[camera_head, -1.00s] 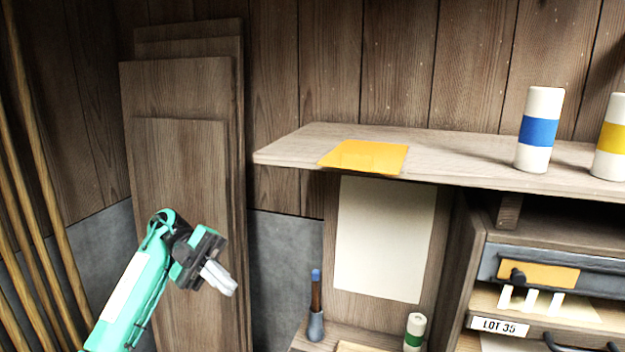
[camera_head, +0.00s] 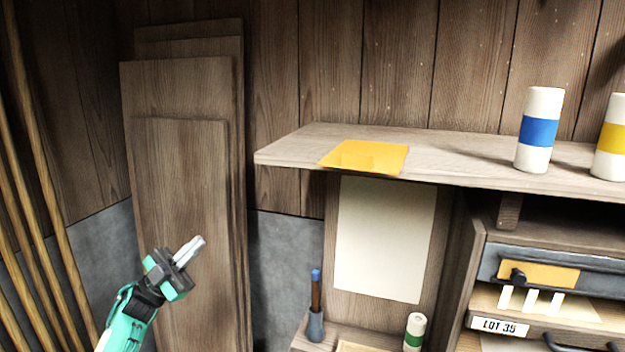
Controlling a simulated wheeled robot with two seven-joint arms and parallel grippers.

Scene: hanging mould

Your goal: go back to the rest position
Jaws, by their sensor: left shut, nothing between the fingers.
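My left gripper (camera_head: 197,243) is in the lower left of the head view, on its teal arm. Its pale fingers are shut with nothing between them and point up and to the right. It shows in front of the leaning wooden boards (camera_head: 180,190), and I cannot tell how far it is from them. My right gripper is not in view.
A wooden shelf (camera_head: 460,150) holds a yellow sheet (camera_head: 365,157), a blue-banded cylinder (camera_head: 539,131) and a yellow-banded one (camera_head: 613,138). Below are a pale panel (camera_head: 385,238), a brush-like tool (camera_head: 315,305), a green-banded cylinder (camera_head: 414,333) and drawers (camera_head: 540,272). Poles (camera_head: 40,220) stand at left.

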